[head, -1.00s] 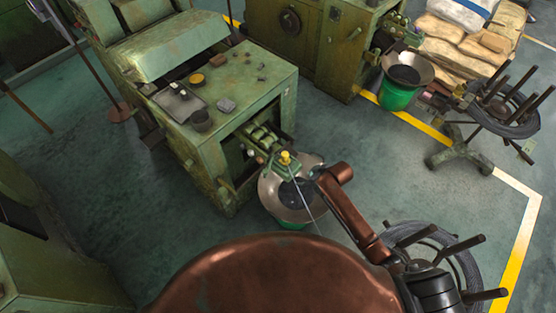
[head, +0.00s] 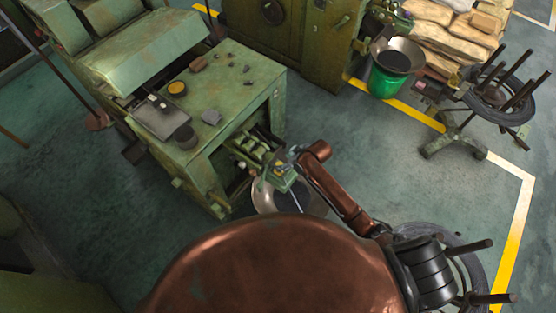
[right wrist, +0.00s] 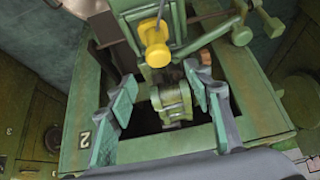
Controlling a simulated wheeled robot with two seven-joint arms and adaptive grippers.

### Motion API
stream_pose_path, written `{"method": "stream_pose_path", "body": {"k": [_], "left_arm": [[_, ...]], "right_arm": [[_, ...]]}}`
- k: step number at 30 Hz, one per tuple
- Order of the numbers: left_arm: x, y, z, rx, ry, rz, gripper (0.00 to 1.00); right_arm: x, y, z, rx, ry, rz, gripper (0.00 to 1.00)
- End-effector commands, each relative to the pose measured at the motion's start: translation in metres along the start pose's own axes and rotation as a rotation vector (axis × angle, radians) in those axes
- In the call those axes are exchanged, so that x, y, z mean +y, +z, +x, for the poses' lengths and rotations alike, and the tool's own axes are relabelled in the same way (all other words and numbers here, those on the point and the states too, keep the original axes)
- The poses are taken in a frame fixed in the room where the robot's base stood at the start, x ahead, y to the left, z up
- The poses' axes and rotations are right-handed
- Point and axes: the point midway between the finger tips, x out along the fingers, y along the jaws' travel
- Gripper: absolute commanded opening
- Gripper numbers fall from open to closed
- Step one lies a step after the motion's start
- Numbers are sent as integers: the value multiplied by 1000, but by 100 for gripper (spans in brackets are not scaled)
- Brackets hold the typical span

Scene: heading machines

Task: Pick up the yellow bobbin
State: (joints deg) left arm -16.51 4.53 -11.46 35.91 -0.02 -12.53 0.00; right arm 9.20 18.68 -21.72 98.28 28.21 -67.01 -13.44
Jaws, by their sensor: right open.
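The yellow bobbin (right wrist: 154,42) stands on a green block of the machine, at the upper middle of the right wrist view. A thin dark rod or wire rises beside it. My right gripper (right wrist: 161,80) is open and empty, its two fingers apart below the bobbin in that view. The bobbin lies beyond the fingertips, roughly in line with the gap, not between the pads. In the head view my right gripper (head: 291,160) is over the machine's front mechanism, and the bobbin is mostly hidden or too small to make out. My left gripper is out of view.
A funnel-like pan (head: 270,196) sits below the mechanism. A green bucket (head: 388,82) and wire stand (head: 465,135) are right. Floor between is clear.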

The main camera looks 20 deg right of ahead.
Motion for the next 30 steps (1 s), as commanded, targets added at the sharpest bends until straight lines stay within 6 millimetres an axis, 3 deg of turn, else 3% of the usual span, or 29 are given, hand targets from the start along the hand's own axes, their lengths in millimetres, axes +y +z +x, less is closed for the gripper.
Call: {"method": "stream_pose_path", "body": {"k": [4, 13, 18, 23, 30], "left_arm": [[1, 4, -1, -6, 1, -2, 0], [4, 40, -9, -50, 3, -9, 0], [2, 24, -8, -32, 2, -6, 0], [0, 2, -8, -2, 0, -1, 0], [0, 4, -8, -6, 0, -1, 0]], "right_arm": [[2, 5, 13, -2, 2, 10, 46], [5, 12, 43, -2, 7, 17, 46], [6, 13, 65, -2, 8, 15, 46], [5, 12, 72, -1, 8, 12, 46], [5, 12, 72, 0, 7, 11, 42]]}}
